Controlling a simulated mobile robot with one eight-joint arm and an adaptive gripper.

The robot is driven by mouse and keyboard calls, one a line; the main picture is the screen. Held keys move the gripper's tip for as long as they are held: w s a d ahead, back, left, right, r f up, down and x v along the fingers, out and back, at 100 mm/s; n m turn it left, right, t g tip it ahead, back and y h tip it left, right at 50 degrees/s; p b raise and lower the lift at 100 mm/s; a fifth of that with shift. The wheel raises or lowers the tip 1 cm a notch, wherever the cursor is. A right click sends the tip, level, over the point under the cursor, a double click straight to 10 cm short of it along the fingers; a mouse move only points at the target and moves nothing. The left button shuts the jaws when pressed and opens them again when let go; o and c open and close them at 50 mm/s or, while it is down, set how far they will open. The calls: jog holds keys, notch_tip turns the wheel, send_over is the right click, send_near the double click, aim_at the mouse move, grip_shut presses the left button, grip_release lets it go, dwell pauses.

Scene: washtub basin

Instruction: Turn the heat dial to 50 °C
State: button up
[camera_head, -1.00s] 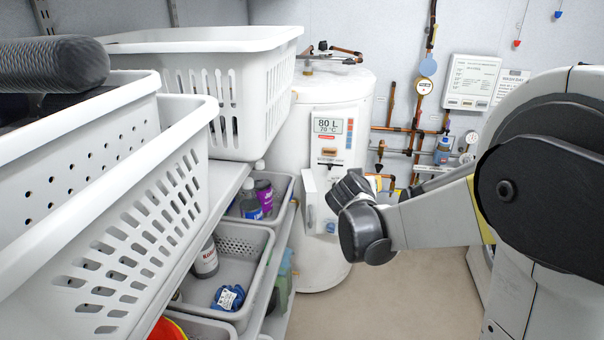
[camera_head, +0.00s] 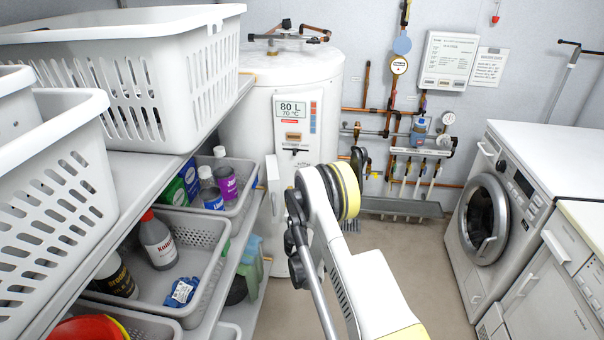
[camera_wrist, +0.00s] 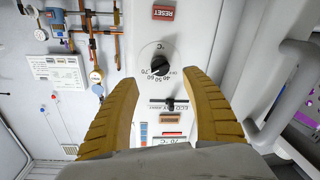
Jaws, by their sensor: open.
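The heat dial (camera_wrist: 158,62) is a round black knob on the white water heater's panel, upside down in the wrist view, with numbers from 40 to 70 and OFF beside it. Its white pointer mark appears near the 70 end. My gripper (camera_wrist: 160,78) is open, its two ribbed yellow fingers spread to either side, with nothing between them. The dial shows beyond the fingertips; I cannot tell the exact gap. In the head view the water heater (camera_head: 258,110) shows a display (camera_head: 291,110) reading 80 L, 70 °C.
A white panel (camera_head: 273,184) juts from the heater's left side. A red RESET label (camera_wrist: 163,12) and a black slider (camera_wrist: 178,104) flank the dial. Shelves with baskets (camera_head: 130,85) stand left, a washing machine (camera_head: 490,215) right. Copper pipes (camera_head: 392,110) run behind.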

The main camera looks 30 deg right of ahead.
jog(key=b+x, duration=0.2)
jog(key=x, duration=0.5)
jog(key=shift+w+d+f+b, duration=0.1)
jog(key=shift+w+d+b, duration=0.15)
jog(key=shift+w+b, duration=0.05)
jog(key=shift+w+d, duration=0.3)
jog(key=shift+w, duration=0.25)
jog(key=c, duration=1.2)
